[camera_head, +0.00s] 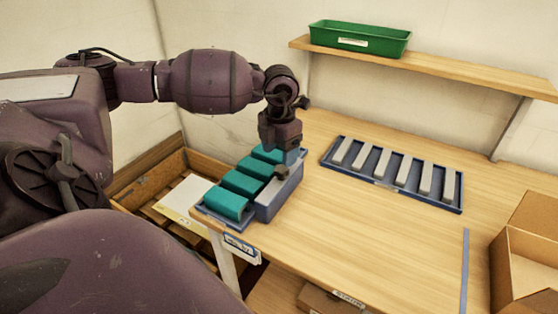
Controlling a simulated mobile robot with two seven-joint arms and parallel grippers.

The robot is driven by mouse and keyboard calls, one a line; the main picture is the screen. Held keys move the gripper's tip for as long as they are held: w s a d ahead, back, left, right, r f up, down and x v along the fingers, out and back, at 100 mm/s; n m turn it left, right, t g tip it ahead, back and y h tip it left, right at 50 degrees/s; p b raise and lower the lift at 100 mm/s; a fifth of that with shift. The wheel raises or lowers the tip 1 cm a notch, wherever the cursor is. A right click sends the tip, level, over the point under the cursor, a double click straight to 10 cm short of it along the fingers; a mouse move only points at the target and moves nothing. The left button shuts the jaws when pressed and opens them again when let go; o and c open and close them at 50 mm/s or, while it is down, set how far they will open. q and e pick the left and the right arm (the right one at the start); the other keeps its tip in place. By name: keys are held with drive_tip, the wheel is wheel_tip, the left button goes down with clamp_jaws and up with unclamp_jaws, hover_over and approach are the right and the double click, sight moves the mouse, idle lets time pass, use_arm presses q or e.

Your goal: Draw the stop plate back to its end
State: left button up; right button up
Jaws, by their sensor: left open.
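My left gripper (280,150) points down over the far end of a blue fixture (278,198) at the table's left edge. It is open, and its fingertips are hard to make out. Several teal blocks (240,183) lie in a row along the fixture's left side, and the gripper partly covers the farthest one. I cannot tell whether this piece is the stop plate, and no other plate shows clearly. My right gripper is not in view.
A blue tray (447,207) with several grey bars lies at the back of the wooden table (350,240). A green bin (360,38) stands on the shelf above. An open cardboard box (530,262) is at the right. The middle of the table is clear.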

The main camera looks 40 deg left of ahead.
use_arm(q)
wheel_tip(320, 180, up, 6)
drive_tip(key=shift+r, duration=0.15)
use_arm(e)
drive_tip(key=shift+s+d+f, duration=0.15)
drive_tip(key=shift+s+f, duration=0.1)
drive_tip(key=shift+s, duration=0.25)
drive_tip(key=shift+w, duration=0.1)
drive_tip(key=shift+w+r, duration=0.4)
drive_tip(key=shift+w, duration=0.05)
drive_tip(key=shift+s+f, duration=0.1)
